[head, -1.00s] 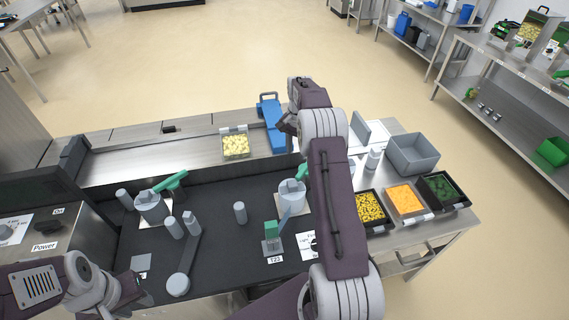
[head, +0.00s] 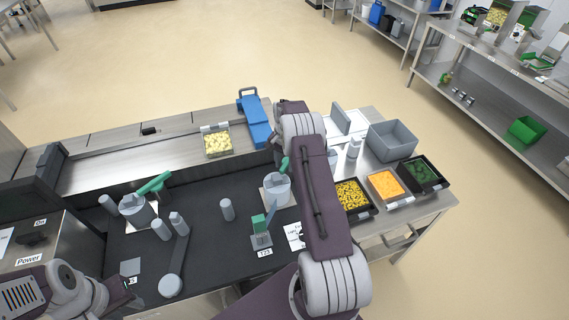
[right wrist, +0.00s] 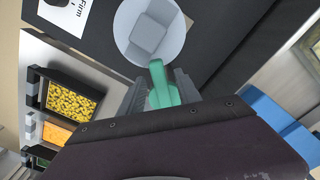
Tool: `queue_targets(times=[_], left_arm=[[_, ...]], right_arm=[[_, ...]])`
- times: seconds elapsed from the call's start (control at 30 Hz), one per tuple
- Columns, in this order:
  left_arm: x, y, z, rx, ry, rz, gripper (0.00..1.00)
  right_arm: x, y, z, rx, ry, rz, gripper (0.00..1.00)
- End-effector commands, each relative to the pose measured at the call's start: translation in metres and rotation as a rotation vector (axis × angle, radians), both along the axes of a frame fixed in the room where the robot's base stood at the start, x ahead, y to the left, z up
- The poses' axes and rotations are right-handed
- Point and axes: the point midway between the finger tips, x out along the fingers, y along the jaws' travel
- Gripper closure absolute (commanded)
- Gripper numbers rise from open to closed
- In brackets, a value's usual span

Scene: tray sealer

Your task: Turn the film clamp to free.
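Two round grey knobs with green levers stand on the black deck. The left knob (head: 132,206) has its lever (head: 154,183) pointing up and right. The right knob (head: 277,190) has its lever partly hidden by my right arm; I cannot read which one is named film clamp. In the right wrist view, a round grey knob (right wrist: 150,35) and its green lever (right wrist: 161,85) are close. My right gripper (right wrist: 161,78) is open, its fingers on either side of that lever. My left gripper (head: 122,297) is low at the left, fingers unclear.
A green-topped block (head: 260,225) with a blue lever and several grey posts stand on the deck. Food trays (head: 353,197) and a grey bin (head: 391,142) are at the right.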

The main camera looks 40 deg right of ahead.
Motion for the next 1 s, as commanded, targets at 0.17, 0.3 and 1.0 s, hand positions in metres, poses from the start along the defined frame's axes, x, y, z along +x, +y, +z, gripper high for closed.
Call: queue_targets(times=[0.17,0.3,1.0], left_arm=[[0.0,0.0,-0.0001,0.0,0.0,0.0,0.64],[0.0,0.0,-0.0001,0.0,0.0,0.0,0.64],[0.0,0.0,0.0001,0.0,0.0,0.0,0.64]], right_arm=[[0.0,0.0,0.0003,0.0,0.0,0.0,0.96],[0.0,0.0,0.0004,0.0,0.0,0.0,1.0],[0.0001,0.0,0.001,0.0,0.0,0.0,1.0]])
